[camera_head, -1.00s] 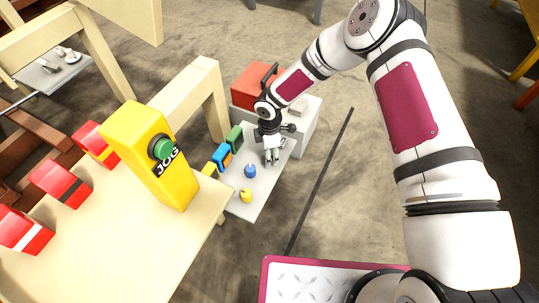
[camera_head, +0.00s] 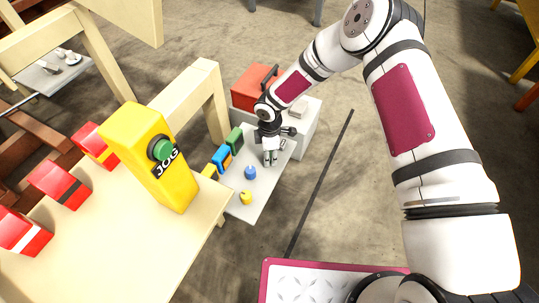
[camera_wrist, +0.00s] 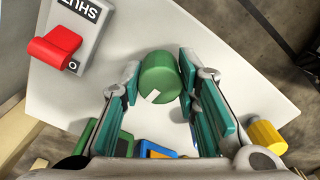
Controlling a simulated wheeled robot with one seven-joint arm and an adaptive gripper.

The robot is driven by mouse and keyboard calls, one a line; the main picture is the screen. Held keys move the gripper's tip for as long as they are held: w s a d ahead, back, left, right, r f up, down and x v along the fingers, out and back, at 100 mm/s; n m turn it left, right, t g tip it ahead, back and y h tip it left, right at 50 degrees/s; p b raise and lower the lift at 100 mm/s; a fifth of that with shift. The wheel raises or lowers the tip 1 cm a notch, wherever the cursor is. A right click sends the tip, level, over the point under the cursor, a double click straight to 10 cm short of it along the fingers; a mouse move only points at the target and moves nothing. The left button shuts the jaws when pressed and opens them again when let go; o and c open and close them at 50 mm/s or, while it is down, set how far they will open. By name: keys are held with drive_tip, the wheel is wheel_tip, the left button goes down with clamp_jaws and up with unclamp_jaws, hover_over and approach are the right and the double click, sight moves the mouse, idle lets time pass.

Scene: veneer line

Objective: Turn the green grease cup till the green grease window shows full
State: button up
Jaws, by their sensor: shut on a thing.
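The green grease cup (camera_wrist: 160,77) is round, with a white mark on its lower edge, and stands on a pale shelf. My gripper (camera_wrist: 160,88) is shut on the cup, with a teal-padded finger on each side. In the head view my gripper (camera_head: 270,160) points down at the shelf and hides the green cup. The green grease window (camera_head: 235,139) is on a small green block at the shelf's left edge. It is partly in the wrist view (camera_wrist: 121,146), cut off by my gripper. I cannot tell its level.
The blue cup (camera_head: 250,172) and yellow cup (camera_head: 245,197) stand nearby on the shelf (camera_head: 263,195), beside the blue window block (camera_head: 222,157). A red lever (camera_wrist: 54,47) on a grey box is close at the left. A wooden table with a yellow JOG box (camera_head: 150,155) stands left.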

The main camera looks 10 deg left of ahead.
drive_tip(key=shift+m+b, duration=0.45)
drive_tip(key=shift+m, duration=1.85)
drive_tip(key=o, duration=1.2)
drive_tip(key=shift+c, duration=0.2)
drive_tip(key=shift+r, duration=0.1)
wheel_tip(320, 180, up, 12)
